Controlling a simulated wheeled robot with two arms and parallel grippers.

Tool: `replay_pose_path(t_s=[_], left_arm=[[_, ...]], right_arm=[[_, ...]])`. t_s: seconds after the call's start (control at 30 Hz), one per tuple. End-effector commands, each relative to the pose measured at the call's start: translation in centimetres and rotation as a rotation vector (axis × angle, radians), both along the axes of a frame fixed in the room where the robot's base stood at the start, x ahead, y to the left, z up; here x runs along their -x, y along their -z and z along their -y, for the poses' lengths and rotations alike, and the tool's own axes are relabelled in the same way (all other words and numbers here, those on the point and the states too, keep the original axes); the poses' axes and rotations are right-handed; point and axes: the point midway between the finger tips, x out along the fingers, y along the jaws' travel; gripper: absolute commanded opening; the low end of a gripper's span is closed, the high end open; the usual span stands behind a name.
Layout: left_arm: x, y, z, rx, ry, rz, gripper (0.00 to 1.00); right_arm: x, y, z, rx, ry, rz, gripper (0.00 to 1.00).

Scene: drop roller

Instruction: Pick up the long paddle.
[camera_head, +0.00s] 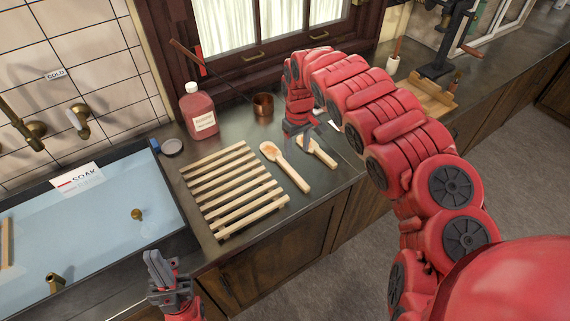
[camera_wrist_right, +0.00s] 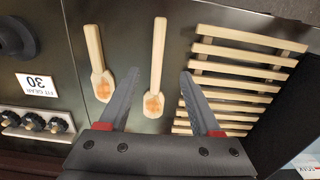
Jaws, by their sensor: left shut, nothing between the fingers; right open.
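The long paddle (camera_head: 286,166) is a pale wooden paddle with a reddish-stained bowl end, lying flat on the dark counter just right of the slatted rack. In the right wrist view the long paddle (camera_wrist_right: 157,60) shows between my right fingers, bowl end toward them. My right gripper (camera_head: 304,142) is open and empty, pointing down above the counter. Its fingers (camera_wrist_right: 158,80) are apart; contact with the paddle cannot be told. A shorter paddle (camera_wrist_right: 96,55) lies beside it, partly hidden by my right gripper in the head view (camera_head: 322,155). My left gripper (camera_head: 153,256) is shut and empty near the sink's front corner.
A wooden slatted rack (camera_head: 230,184) lies left of the paddles. A red bottle (camera_head: 198,112) and a copper cup (camera_head: 263,105) stand behind. A water-filled sink (camera_head: 105,235) is at left. A black press-like stand (camera_head: 440,65) stands at back right.

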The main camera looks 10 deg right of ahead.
Motion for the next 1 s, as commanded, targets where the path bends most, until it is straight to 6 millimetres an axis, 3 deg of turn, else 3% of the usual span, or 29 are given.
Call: replay_pose_path(t_s=[0.1, 0.3, 0.73, 1.0], left_arm=[[0.0, 1.5, 0.0, 0.000, 0.000, 0.000, 0.00], [0.0, -0.2, 0.0, 0.000, 0.000, 0.001, 0.00], [0.0, -1.4, 0.0, 0.000, 0.000, 0.001, 0.00], [0.0, -2.7, 0.0, 0.000, 0.000, 0.000, 0.00]], right_arm=[[0.1, 2.9, -0.2, -0.002, -0.001, -0.004, 0.65], [0.1, 5.6, -0.1, -0.005, -0.001, -0.002, 0.65], [0.0, 8.1, 0.0, -0.004, 0.000, 0.001, 0.65], [0.1, 11.1, 0.1, -0.006, -0.002, 0.002, 0.65]])
